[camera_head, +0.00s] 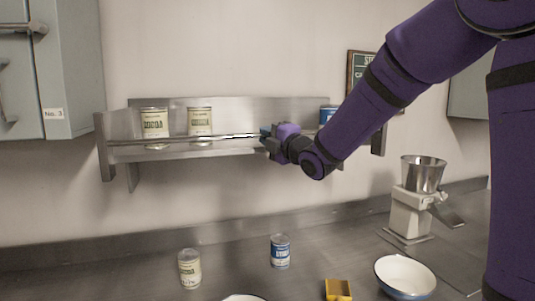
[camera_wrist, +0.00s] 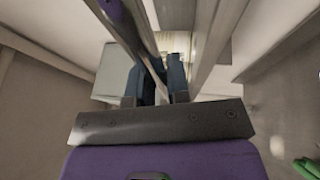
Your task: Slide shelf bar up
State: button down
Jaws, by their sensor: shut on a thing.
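The shelf bar (camera_head: 185,138) is a thin metal rail along the front of the steel wall shelf (camera_head: 240,106). It crosses in front of the cans, close to the front edge. My gripper (camera_head: 267,139) is at the bar, right of the shelf's middle, and is shut on it. In the wrist view the bar (camera_wrist: 138,42) runs at a slant between the two dark fingers of my gripper (camera_wrist: 157,76). My arm and gripper hide the bar's right part, so I cannot see its right end.
Two cocoa cans (camera_head: 154,124) (camera_head: 200,121) and a partly hidden blue can (camera_head: 327,113) stand on the shelf. Below, the counter holds two cans (camera_head: 190,268) (camera_head: 280,251), a yellow container (camera_head: 338,290), a white bowl (camera_head: 405,276) and a grinder (camera_head: 410,215). A cabinet (camera_head: 65,60) hangs left.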

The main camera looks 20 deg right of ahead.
notch_tip(320, 180, up, 2)
jog(key=shift+r, duration=0.25)
jog(key=c, duration=1.1)
grip_release()
jog(key=shift+s+f, duration=0.1)
jog(key=shift+s, duration=0.05)
jog(key=v, duration=1)
jog(key=shift+s, duration=0.25)
jog(key=shift+d+f, duration=0.1)
jog(key=shift+d, duration=0.1)
